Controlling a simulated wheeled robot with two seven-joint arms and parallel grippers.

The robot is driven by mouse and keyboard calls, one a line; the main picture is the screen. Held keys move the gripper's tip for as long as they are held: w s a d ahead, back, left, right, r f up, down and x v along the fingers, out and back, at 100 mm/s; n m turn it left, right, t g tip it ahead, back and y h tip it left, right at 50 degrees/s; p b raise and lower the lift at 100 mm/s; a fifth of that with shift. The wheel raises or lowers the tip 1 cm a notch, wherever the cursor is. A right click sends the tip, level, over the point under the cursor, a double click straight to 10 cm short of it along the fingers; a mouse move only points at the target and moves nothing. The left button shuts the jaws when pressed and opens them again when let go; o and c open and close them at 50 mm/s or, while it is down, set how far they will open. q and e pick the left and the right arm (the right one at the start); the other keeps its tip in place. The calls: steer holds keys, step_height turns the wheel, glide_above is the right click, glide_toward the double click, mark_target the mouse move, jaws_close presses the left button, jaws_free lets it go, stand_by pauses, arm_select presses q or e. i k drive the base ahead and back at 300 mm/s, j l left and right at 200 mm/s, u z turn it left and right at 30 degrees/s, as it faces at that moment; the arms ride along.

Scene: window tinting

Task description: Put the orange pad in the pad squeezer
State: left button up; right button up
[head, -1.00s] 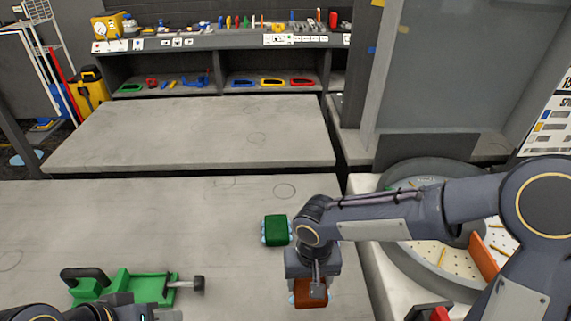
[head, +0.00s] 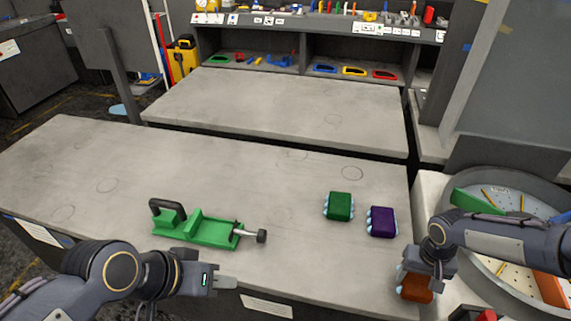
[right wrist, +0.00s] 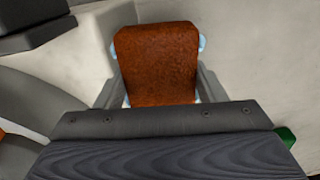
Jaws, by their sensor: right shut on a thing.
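The orange pad (head: 416,291) is between the fingers of my right gripper (head: 413,280), near the table's front right corner. In the right wrist view the orange pad (right wrist: 157,62) sits between the two grey fingers, with pale blue bits at its sides. The pad squeezer (head: 205,230) is a green frame with a black handle and a screw knob, lying on the table left of centre. My left gripper (head: 228,283) is near the table's front edge, below the squeezer in the picture and apart from it. Its finger gap is not clear.
A green pad (head: 340,205) and a purple pad (head: 381,222) lie on the table between the squeezer and my right gripper. A round tray (head: 490,285) stands at the right. The left part of the table (head: 90,170) is bare. Shelves stand behind.

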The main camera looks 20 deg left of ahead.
mark_target(214, 232)
steer(key=k+u, duration=0.15)
steer(key=u, duration=0.2)
steer(key=k+u, duration=0.15)
steer(key=u, duration=0.25)
steer(key=k+j+u, duration=0.1)
steer(key=u, duration=0.25)
steer(key=i+j+u, duration=0.35)
steer(key=i+j, duration=0.15)
steer(key=j, duration=0.15)
steer(key=i+j+u, duration=0.35)
steer(key=i+j, duration=0.2)
steer(key=i+l, duration=0.1)
steer(key=i, duration=0.25)
steer(key=i+l, duration=0.1)
steer(key=i, duration=0.25)
